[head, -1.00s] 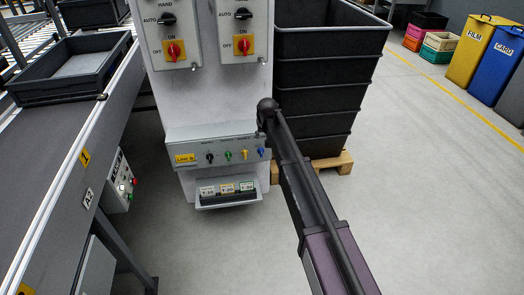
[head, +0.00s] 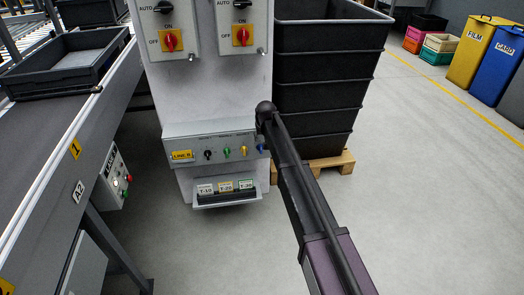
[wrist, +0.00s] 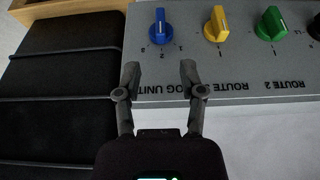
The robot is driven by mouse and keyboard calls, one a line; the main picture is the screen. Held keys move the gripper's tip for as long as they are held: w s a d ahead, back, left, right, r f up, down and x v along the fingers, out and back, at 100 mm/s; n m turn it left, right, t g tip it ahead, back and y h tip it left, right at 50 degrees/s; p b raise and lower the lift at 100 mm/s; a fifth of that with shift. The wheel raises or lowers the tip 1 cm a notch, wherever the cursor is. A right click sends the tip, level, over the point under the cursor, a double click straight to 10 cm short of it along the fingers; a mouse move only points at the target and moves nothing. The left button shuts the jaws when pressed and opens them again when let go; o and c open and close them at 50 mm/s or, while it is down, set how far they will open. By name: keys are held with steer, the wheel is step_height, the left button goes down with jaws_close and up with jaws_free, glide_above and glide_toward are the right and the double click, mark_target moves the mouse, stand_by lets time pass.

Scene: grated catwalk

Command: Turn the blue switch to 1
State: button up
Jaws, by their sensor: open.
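The blue switch (wrist: 160,28) is a rotary knob on a grey panel (wrist: 235,88), at the top of the wrist view. That view shows the panel lettering upside down. In the head view the blue switch (head: 261,148) sits at the panel's right end, partly behind my arm's end. The fingers are not clear there.
Yellow (wrist: 215,24) and green (wrist: 271,24) knobs stand beside the blue one, with a black one at the edge. Stacked black crates (head: 325,80) on a wooden pallet (head: 335,165) stand close on the right. A conveyor (head: 60,150) runs along the left.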

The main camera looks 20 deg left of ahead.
mark_target(261, 145)
steer(key=shift+b+x, duration=3.2)
steer(key=shift+x, duration=0.55)
